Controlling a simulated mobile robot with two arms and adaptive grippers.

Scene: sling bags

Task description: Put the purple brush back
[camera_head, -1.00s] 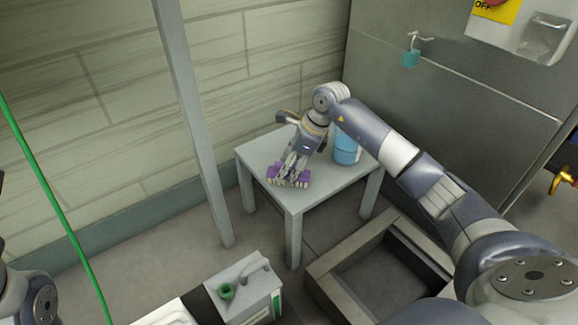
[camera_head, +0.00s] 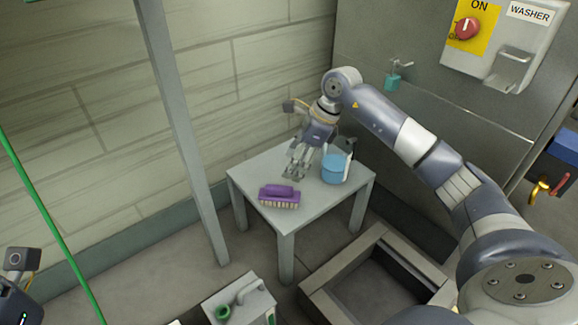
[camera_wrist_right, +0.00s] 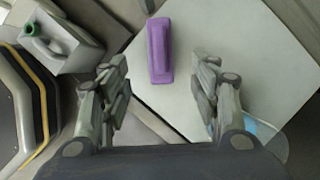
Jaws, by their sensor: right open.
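The purple brush (camera_head: 279,195) lies bristles down near the front left corner of a small light grey table (camera_head: 318,201). In the right wrist view the brush (camera_wrist_right: 159,50) lies beyond the fingertips, apart from them. My right gripper (camera_head: 295,170) is open and empty, raised over the table behind the brush; its two fingers also show in the right wrist view (camera_wrist_right: 160,82). At the left edge of the head view part of my left arm shows, but its fingers cannot be seen.
A blue container (camera_head: 335,169) stands on the table close to the right gripper. A grey canister with a green cap (camera_head: 223,312) is at the front. A grey floor basin (camera_head: 322,301) lies right of the table. A post (camera_head: 183,130) stands left; the washer switch (camera_head: 467,28) reads ON.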

